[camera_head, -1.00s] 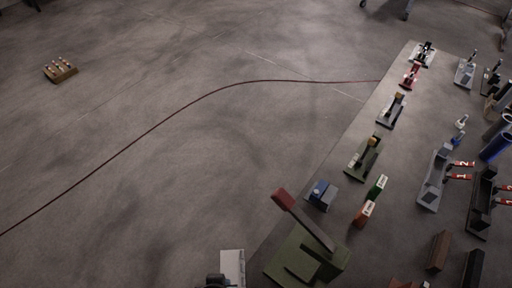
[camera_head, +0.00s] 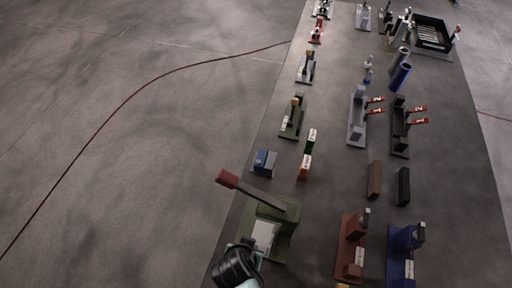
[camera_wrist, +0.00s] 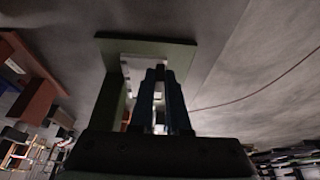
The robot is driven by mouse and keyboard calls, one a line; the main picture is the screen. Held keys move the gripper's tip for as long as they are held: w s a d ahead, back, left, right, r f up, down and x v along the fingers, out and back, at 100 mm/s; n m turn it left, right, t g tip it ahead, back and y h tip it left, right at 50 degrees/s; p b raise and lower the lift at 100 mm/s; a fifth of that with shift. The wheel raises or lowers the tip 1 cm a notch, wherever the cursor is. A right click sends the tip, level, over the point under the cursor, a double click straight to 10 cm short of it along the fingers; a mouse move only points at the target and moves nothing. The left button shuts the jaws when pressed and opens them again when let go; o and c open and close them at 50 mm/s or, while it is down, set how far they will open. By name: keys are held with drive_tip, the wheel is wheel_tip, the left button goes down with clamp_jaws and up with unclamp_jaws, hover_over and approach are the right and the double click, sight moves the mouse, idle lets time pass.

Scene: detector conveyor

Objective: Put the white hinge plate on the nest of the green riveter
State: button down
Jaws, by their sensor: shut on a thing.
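The green riveter (camera_head: 281,237), with a long lever ending in a red grip (camera_head: 228,178), stands on the table's near left edge. The white hinge plate (camera_head: 264,234) shows as a pale patch over the riveter's base. My gripper, at the bottom of the head view, has its fingertips hidden there. In the wrist view my gripper (camera_wrist: 161,72) is shut on the plate (camera_wrist: 129,72), which lies over the green base (camera_wrist: 165,48). I cannot tell whether the plate rests on the nest or is just above it.
A blue block-like device (camera_head: 264,162) sits behind the riveter. Red (camera_head: 304,168) and green (camera_head: 310,141) labelled blocks stand to its right. Brown-red (camera_head: 351,245) and blue (camera_head: 401,250) fixtures stand further right. Open floor lies left of the table (camera_head: 330,225).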

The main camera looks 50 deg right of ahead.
sight(256, 230)
drive_tip(key=d, duration=0.1)
drive_tip(key=w+d, duration=0.1)
drive_tip(key=d, duration=0.1)
drive_tip(key=w+d, duration=0.1)
drive_tip(key=shift+w+d+p, duration=0.1)
drive_tip(key=shift+d+p, duration=0.3)
drive_tip(key=shift+p+x, duration=0.35)
drive_tip(key=shift+x, duration=0.75)
drive_tip(key=shift+f, duration=0.75)
drive_tip(key=shift+f, duration=0.25)
drive_tip(key=c, duration=0.9)
unclamp_jaws()
drive_tip(key=shift+r, duration=0.1)
drive_tip(key=shift+r, duration=0.1)
drive_tip(key=v, duration=1.2)
drive_tip(key=shift+r, duration=0.1)
